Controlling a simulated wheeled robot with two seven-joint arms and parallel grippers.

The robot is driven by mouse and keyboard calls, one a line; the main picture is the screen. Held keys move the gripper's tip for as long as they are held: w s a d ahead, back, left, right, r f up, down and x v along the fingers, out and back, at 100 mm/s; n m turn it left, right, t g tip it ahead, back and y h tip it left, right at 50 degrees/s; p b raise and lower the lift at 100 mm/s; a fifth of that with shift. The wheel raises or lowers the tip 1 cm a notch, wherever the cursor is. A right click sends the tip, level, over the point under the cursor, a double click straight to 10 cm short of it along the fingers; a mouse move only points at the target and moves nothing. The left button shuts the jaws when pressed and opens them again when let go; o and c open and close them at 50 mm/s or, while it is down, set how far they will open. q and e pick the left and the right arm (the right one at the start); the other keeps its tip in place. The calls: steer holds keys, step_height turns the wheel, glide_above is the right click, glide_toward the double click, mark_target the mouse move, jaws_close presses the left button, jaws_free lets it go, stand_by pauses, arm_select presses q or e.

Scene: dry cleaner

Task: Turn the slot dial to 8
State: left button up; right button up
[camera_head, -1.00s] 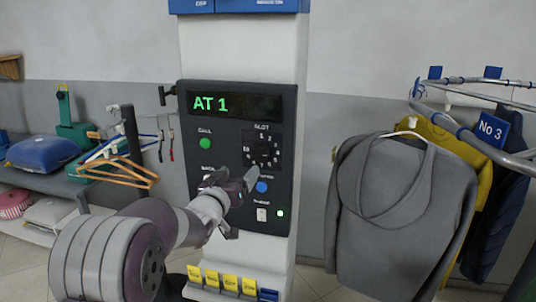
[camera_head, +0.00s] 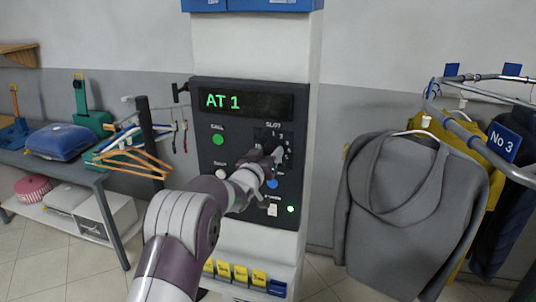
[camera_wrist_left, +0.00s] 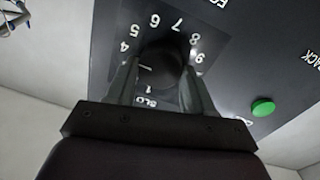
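The dark slot dial (camera_wrist_left: 162,62) sits on the black control panel (camera_head: 204,120), ringed by white numbers. In the left wrist view the numbers are inverted, with 8 at the upper right, and a short pale mark on the dial points left. My left gripper (camera_head: 268,155) is at the dial, and in the head view it hides most of it. In the left wrist view its two fingers (camera_wrist_left: 160,78) stand apart on either side of the dial; whether they press on it I cannot tell. My right gripper is not in view.
The display (camera_head: 248,103) reads "AT 1". A green button (camera_head: 218,139) and a blue button (camera_head: 272,183) are close to the gripper. Yellow tags (camera_head: 241,273) line the ledge below. A grey hoodie (camera_head: 405,205) hangs at right; hangers (camera_head: 135,160) hang at left.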

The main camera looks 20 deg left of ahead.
arm_select(q)
steer(key=shift+f+m+b, duration=0.15)
steer(key=shift+m+b, duration=0.75)
steer(key=shift+b, duration=0.35)
steer(key=m+b, duration=0.2)
steer(key=shift+d+m+b, duration=0.1)
steer(key=shift+m+b, duration=0.2)
steer(key=shift+b, duration=0.05)
steer(key=m+b, duration=0.2)
steer(key=m, duration=0.1)
steer(key=m+b, duration=0.3)
steer(key=shift+d+g+y, duration=0.1)
steer(key=shift+g+y, duration=0.2)
steer(key=shift+d+f+m+y+b, duration=0.1)
steer(key=shift+m+y+b, duration=0.2)
steer(key=shift+m+b, duration=2)
steer(key=shift+d+m+y+b, duration=0.1)
steer(key=shift+m+y+b, duration=0.45)
steer(key=shift+m, duration=3.15)
steer(key=shift+h+b, duration=0.25)
steer(key=shift+b, duration=0.05)
